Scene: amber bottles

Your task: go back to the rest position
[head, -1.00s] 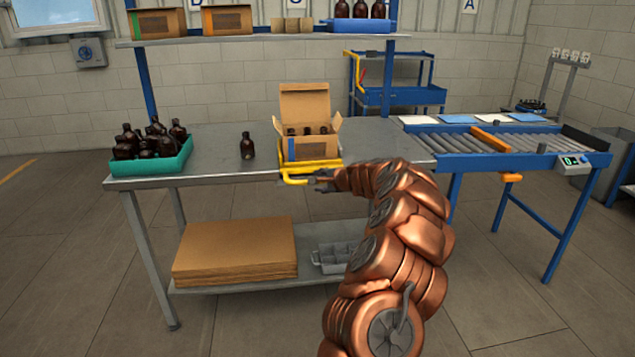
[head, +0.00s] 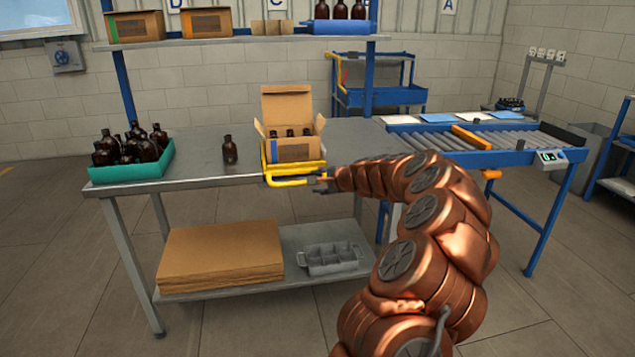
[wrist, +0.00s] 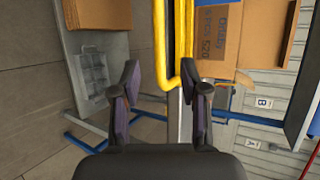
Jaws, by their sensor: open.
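My gripper (head: 322,182) is at the front edge of the steel table, beside the yellow handle (head: 290,176) in front of the open cardboard box (head: 292,151). In the wrist view my gripper (wrist: 161,95) is open, with its two fingers apart. The yellow handle (wrist: 160,45) comes down between the fingertips in that picture, and I cannot tell whether it lies between the fingers or beyond them. The box holds several dark bottles and also shows in the wrist view (wrist: 215,45). My copper arm reaches in from the lower right of the head view.
A single amber bottle (head: 229,149) stands on the table (head: 200,160), left of the box. A teal tray (head: 130,172) of bottles is at the left. Flat cardboard (head: 220,258) and a grey divided tote (head: 332,258) lie on the lower shelf. A roller conveyor (head: 480,140) stands at right.

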